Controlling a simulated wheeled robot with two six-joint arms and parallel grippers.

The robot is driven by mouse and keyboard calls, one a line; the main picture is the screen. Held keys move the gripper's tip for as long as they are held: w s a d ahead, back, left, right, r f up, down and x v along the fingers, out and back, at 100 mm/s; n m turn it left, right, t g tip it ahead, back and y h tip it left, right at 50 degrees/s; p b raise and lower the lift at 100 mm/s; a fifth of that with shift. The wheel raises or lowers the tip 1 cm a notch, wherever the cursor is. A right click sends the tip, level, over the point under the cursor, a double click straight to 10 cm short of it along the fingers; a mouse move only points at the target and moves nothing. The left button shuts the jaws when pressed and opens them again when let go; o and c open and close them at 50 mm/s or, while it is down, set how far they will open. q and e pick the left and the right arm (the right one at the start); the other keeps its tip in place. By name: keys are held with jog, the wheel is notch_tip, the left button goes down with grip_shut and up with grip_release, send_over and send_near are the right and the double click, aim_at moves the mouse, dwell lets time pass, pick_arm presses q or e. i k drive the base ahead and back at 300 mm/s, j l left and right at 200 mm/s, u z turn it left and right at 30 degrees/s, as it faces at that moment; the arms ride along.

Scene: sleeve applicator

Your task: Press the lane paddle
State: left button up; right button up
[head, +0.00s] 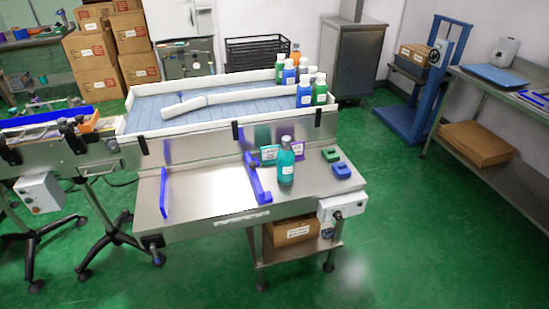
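No part named as the lane paddle can be told for certain. A green block (330,155) and a blue block (342,170) sit side by side at the right of the steel table (210,205). A blue upright bar (256,180) stands near the table's middle, and a thin blue plate (164,192) stands at its left. A teal bottle (286,163) stands upright just right of the bar. A teal card (269,154) and a purple card (287,142) are behind the bottle, partly hidden by it. Neither of my grippers shows.
A raised conveyor (160,110) with white rails runs behind the table. The table is bare between the plate and bar. A control box (343,207) hangs at its front right corner.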

aim_at(173, 111)
jog(key=i+j, duration=0.15)
jog(key=i, duration=0.25)
jog(key=i+j, duration=0.2)
jog(key=i, duration=0.2)
jog(key=i+j, duration=0.15)
jog(key=i, duration=0.25)
